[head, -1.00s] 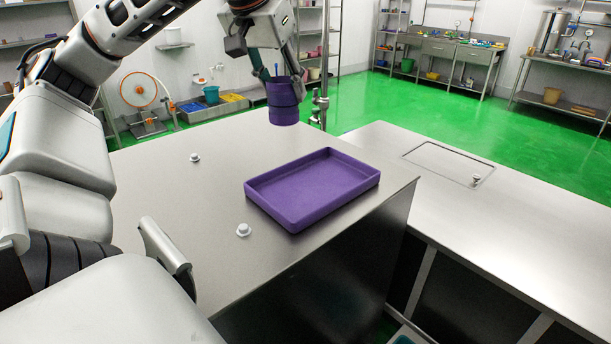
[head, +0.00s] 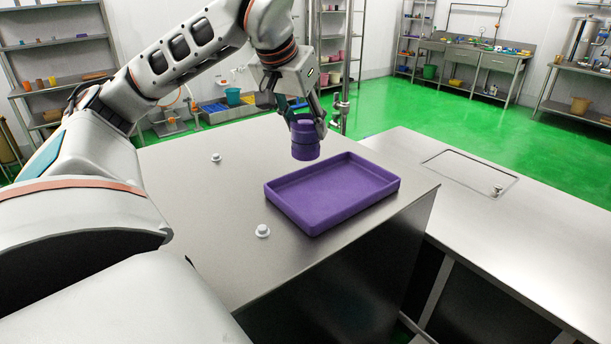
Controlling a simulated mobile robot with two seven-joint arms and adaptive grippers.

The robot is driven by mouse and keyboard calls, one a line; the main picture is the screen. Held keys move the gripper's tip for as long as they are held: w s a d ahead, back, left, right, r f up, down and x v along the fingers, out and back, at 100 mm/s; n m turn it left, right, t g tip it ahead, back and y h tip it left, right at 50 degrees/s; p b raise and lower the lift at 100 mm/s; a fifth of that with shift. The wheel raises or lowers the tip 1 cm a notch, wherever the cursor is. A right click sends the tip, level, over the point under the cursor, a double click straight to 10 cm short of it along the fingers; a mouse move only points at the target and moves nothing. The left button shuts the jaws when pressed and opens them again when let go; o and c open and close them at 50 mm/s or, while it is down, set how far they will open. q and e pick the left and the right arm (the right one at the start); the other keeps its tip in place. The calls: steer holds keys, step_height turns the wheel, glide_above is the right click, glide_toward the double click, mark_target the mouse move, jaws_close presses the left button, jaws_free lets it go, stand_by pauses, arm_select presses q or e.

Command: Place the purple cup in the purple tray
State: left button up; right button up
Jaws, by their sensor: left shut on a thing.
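The purple cup (head: 305,145) is in my left gripper (head: 308,122), which is shut on it from above. The cup looks about upright. It shows above the steel table, at the back left edge of the purple tray in the picture; its exact height over the table I cannot tell. The purple tray (head: 334,206) is a shallow rectangular tray lying on the steel table near its right edge. Its inside is empty. My right gripper is not in view.
The steel table (head: 190,185) has two small white knobs, one front (head: 262,231) and one farther back (head: 216,157). A lower steel counter (head: 500,240) with a lidded hatch adjoins on the right. A metal post (head: 345,112) stands behind the table.

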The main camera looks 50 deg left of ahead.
mark_target(305, 157)
arm_select(q)
step_height(305, 157, down, 8)
steer(key=shift+r+b, duration=0.1)
steer(key=shift+b, duration=0.2)
step_height(305, 157, down, 4)
steer(key=shift+r+b, duration=0.15)
steer(key=shift+b, duration=0.2)
steer(key=shift+f, duration=0.55)
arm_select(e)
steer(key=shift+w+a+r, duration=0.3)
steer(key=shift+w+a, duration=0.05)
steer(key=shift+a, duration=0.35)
arm_select(q)
steer(key=shift+f, duration=0.1)
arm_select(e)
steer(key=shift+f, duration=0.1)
arm_select(q)
steer(key=o, duration=1.4)
steer(key=shift+c, duration=0.2)
